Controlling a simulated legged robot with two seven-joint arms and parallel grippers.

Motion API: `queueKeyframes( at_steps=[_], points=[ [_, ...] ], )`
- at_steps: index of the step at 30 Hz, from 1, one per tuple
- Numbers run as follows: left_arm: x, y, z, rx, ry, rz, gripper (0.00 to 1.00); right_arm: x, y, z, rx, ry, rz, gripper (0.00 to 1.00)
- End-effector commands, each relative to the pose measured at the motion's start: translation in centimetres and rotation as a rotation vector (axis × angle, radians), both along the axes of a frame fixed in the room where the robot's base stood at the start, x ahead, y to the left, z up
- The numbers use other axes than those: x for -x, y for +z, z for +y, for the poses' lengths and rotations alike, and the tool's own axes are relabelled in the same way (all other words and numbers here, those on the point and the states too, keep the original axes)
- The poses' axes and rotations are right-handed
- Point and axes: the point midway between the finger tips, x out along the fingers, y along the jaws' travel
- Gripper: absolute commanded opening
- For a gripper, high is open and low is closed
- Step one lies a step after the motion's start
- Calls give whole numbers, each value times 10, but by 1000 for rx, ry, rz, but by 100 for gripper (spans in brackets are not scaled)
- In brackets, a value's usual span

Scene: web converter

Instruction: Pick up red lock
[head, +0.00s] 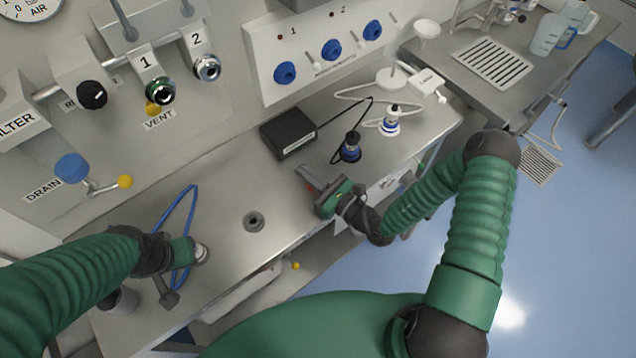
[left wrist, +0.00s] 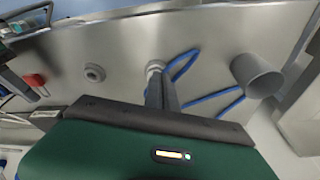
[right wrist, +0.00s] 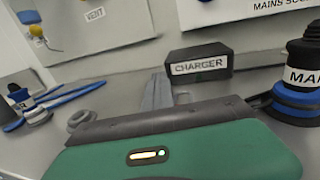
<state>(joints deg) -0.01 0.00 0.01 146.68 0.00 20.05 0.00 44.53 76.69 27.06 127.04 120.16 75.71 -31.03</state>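A small bit of red, which I take to be the red lock (head: 309,188), shows beside the right gripper's fingers in the head view; the gripper hides most of it. In the left wrist view a red block (left wrist: 37,80) shows at the far left. My right gripper (head: 306,176) is over the bench, its fingers close together; in the right wrist view the fingers (right wrist: 158,92) have no red between them. My left gripper (left wrist: 162,92) is at the bench's left, fingers close together, near the blue hose's pale end fitting (left wrist: 155,66). Contact there is unclear.
A black charger box (head: 288,133) stands behind my right gripper. Two blue-based fittings (head: 350,148) (head: 390,122) stand to its right. A grey ring (head: 253,221) lies between the grippers. A blue hose (head: 190,205) and a grey cup (left wrist: 257,76) are at the left. The middle bench is mostly clear.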

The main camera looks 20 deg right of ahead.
Motion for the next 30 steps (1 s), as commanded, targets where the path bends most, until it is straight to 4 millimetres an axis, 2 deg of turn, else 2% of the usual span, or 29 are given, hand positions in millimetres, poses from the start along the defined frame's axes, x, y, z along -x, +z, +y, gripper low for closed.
queueKeyframes(
  at_steps=[7, 9, 10, 20, 23, 30],
  points=[
    [0, 0, 0, 0, 0, 0, 0, 0, 0, 1, 1, 1, -1, 1],
    [0, 0, 0, 0, 0, 0, 0, 0, 0, 1, 0, 1, 0, 10],
    [0, 0, 0, 0, 0, 0, 0, 0, 0, 1, 0, 1, 0, 11],
    [0, -1, 0, 0, 0, 0, 0, 3, -1, -2, 1, -1, 1, 11],
    [0, -4, 0, 0, 0, 0, 0, 12, -2, -8, 1, -1, 1, 11],
    [0, -14, 0, 0, 0, 0, 0, 59, 1, -35, 2, -3, 3, 11]
  ],
)
